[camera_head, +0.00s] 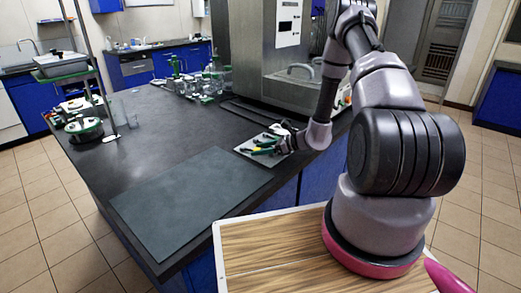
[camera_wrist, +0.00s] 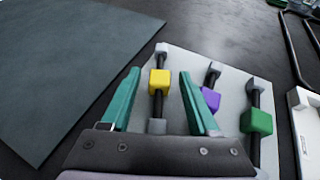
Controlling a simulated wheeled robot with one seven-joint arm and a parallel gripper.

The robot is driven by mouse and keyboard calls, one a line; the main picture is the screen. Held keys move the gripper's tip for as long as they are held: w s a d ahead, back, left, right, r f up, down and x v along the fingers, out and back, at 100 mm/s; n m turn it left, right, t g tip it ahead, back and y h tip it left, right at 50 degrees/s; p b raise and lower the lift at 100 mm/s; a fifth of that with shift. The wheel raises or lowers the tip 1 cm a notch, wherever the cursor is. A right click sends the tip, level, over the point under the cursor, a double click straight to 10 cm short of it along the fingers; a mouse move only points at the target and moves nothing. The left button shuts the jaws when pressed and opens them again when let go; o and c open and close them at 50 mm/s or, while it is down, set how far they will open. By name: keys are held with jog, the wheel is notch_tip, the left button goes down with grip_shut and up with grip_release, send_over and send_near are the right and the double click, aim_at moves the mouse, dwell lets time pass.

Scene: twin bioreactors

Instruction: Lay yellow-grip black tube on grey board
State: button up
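The yellow-grip black tube (camera_wrist: 158,83) rests in a light grey holder (camera_wrist: 183,60) in the wrist view, with a yellow block around its middle. My gripper (camera_wrist: 158,100) is open, its two green fingers on either side of this tube, with gaps between them and the yellow grip. In the head view my gripper (camera_head: 268,145) is over the holder (camera_head: 250,155) near the counter's right edge. The grey board (camera_head: 190,198) lies flat and bare on the near part of the dark counter. It also shows at the left of the wrist view (camera_wrist: 60,60).
A purple-grip tube (camera_wrist: 210,98) and a green-grip tube (camera_wrist: 257,122) sit in the same holder, right of the yellow one. A white object (camera_wrist: 306,120) and dark bars (camera_wrist: 292,45) lie farther right. Glassware (camera_head: 200,82) and a steel cabinet (camera_head: 265,45) stand farther back.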

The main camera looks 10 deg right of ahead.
jog(key=shift+s+d+r, duration=0.1)
jog(key=shift+d+r, duration=0.15)
jog(key=v, duration=1.1)
jog(key=shift+s+d, duration=0.15)
jog(key=s+a+r+n+g+h, duration=0.1)
jog(key=s+a+r+n+g, duration=0.2)
jog(key=r, duration=0.5)
jog(key=s+a+r+n+h, duration=0.1)
jog(key=s+a+r+n, duration=0.1)
jog(key=r+n, duration=0.45)
jog(key=s+a+r+n+g+h, duration=0.1)
jog(key=s+a+r+n+g, duration=0.15)
jog(key=r, duration=0.65)
jog(key=s+d+r+n+t+h, duration=0.2)
jog(key=s+r+n+t+h, duration=0.3)
jog(key=s+r, duration=1.1)
jog(key=n+h, duration=0.1)
jog(key=n, duration=0.2)
jog(key=shift+d+t+h, duration=0.25)
jog(key=shift+t+h, duration=0.05)
jog(key=shift+t, duration=0.05)
jog(key=shift+r, duration=0.1)
